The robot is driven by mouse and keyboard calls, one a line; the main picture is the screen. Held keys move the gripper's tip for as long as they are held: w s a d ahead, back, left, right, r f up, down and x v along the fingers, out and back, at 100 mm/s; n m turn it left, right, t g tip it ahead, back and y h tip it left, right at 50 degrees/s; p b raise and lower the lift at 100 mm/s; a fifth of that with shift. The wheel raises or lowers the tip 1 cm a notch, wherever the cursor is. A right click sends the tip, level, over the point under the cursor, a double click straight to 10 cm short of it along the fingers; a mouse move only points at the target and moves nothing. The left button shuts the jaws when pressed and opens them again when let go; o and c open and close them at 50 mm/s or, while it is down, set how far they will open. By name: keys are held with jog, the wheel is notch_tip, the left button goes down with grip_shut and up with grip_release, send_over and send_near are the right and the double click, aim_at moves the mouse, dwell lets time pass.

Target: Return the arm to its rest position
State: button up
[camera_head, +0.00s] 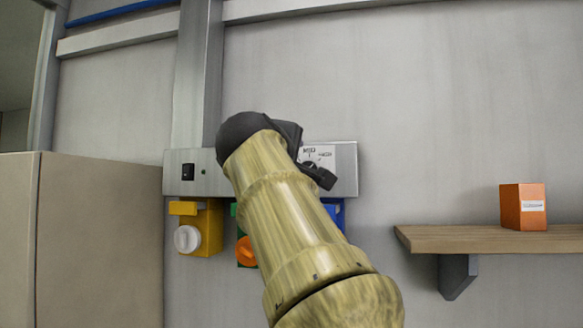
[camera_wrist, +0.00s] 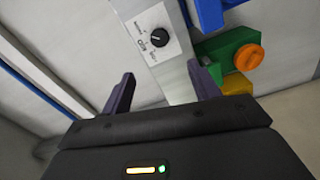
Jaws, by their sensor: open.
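My arm (camera_head: 290,220) reaches up from the bottom of the head view, tan and banded, with a dark wrist in front of the wall panel. My gripper (camera_head: 318,175) shows there only in part, at the panel's right half. In the wrist view my gripper (camera_wrist: 161,72) has its two dark fingers spread apart with nothing between them. A white plate with a black knob (camera_wrist: 159,38) lies beyond the fingertips in that view. I cannot tell how far the fingers are from the panel.
The metal panel (camera_head: 345,172) is on the wall. A yellow box with a white knob (camera_head: 187,239) and a green box with an orange knob (camera_head: 246,251) hang below. An orange box (camera_head: 523,207) stands on a wooden shelf (camera_head: 450,239) at right. A beige cabinet (camera_head: 90,240) is at left.

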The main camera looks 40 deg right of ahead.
dwell(0.3)
jog(key=w+a+f+n+y, duration=0.1)
jog(key=w+a+f+y, duration=0.15)
jog(key=w+f, duration=0.45)
jog(key=w+a+f+y, duration=0.2)
jog(key=w+f+y, duration=0.1)
jog(key=f, duration=0.7)
jog(key=a+f+g+y, duration=0.1)
jog(key=a+f+y, duration=0.15)
jog(key=f, duration=0.75)
jog(key=a+f+g+y, duration=0.15)
jog(key=a+f, duration=0.25)
jog(key=f, duration=0.5)
jog(key=s+a+f+m+g+y, duration=0.1)
jog(key=s+a+f+m+g, duration=0.1)
jog(key=s+f, duration=0.4)
jog(key=s+a+f+m+g+y, duration=0.2)
jog(key=s+a+f, duration=0.2)
jog(key=f, duration=0.9)
jog(key=s+a+f+m+g+y, duration=0.1)
jog(key=s+a+f+m+g, duration=0.1)
jog(key=s+f, duration=0.6)
notch_tip(320, 180, down, 3)
jog(key=shift+s+a+r+m, duration=0.2)
jog(key=shift+s+a+m, duration=0.15)
jog(key=shift+a, duration=0.45)
jog(key=shift+g, duration=0.25)
jog(key=shift+c, duration=0.2)
